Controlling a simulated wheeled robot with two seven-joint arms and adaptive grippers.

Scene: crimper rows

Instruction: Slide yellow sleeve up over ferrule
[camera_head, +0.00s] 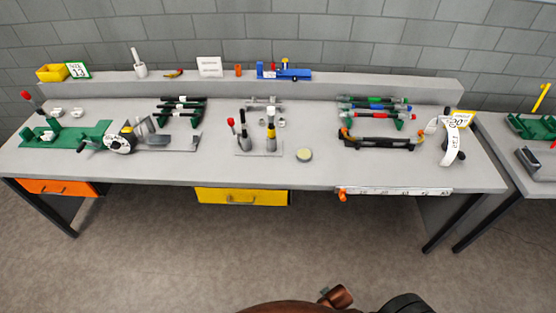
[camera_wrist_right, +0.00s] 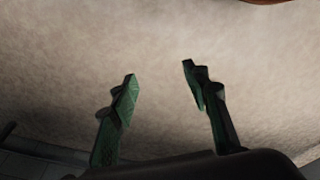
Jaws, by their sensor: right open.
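A narrow upright piece stands in a grey holder (camera_head: 271,146) near the middle of the bench in the head view. It carries a yellow band, which looks like the yellow sleeve (camera_head: 271,132). A pale part, perhaps the ferrule (camera_head: 270,111), shows above the band; it is too small to tell for sure. My right gripper (camera_wrist_right: 160,75) shows only in the right wrist view. Its green fingers are apart and empty, over bare floor, with no bench object between them. My left gripper is not in view.
A red-topped tool (camera_head: 243,135) stands left of the holder on the same light plate. A round pale disc (camera_head: 304,154) lies to the right. Racks of rods (camera_head: 375,105) stand farther right. A crimper-like tool (camera_head: 120,142) lies left. The floor before the bench (camera_head: 230,240) is clear.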

